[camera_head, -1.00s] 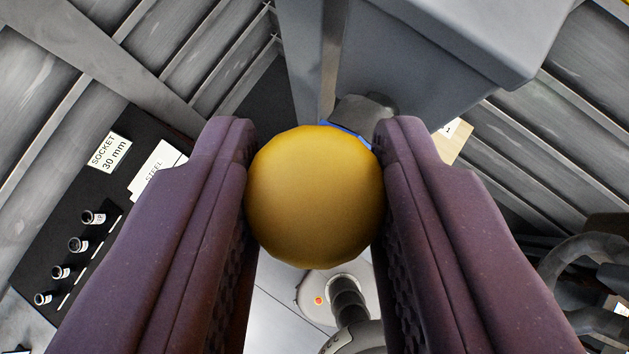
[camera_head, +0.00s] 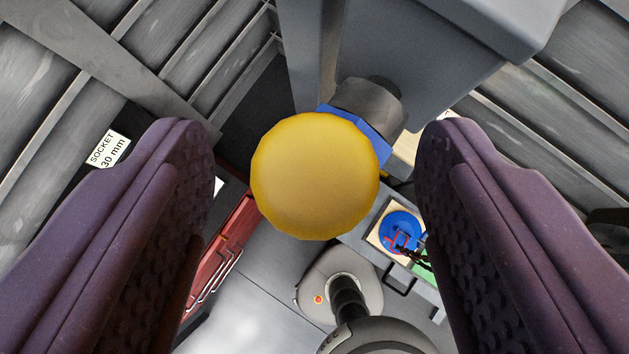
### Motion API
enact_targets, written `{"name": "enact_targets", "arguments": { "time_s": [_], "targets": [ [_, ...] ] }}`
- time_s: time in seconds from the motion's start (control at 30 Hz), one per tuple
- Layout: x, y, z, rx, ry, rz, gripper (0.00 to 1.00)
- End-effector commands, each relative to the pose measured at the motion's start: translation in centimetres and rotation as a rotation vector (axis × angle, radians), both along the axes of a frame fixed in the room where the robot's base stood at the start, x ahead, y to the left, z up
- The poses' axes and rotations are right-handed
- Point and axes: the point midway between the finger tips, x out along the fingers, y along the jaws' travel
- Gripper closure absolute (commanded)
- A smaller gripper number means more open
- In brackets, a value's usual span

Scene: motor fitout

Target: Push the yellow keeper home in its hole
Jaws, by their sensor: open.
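The yellow keeper (camera_head: 316,178) shows as a round yellow knob in the middle of the picture, between my fingers. My gripper (camera_head: 318,170) is open, with a clear gap between the keeper and each purple finger. Behind the keeper are a blue block (camera_head: 362,135) and a dark grey cylinder (camera_head: 368,102) below a large grey housing (camera_head: 440,60). The hole is hidden behind the keeper, so I cannot tell how deep the keeper sits.
A label reading "SOCKET 30 mm" (camera_head: 108,149) is at the left. A red drawer unit (camera_head: 222,262) is at lower left. A tray with a blue round part (camera_head: 400,232) is at lower right. Grey slatted panels (camera_head: 570,75) flank the housing.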

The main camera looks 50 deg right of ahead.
Motion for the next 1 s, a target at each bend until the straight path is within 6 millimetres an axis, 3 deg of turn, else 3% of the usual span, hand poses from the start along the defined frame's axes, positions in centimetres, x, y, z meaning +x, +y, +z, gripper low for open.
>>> {"name": "enact_targets", "arguments": {
  "time_s": [0.2,0.4,0.87,1.0],
  "targets": [
    [-1.8,2.3,2.9,-0.003,-0.005,0.002,0.37],
    [-2.9,3.7,4.6,-0.001,-0.002,0.001,0.37],
    [-3.1,3.8,4.7,0.000,-0.001,0.001,0.37],
    [-2.6,4.3,3.1,-0.007,-0.012,0.033,0.37]
  ]
}}
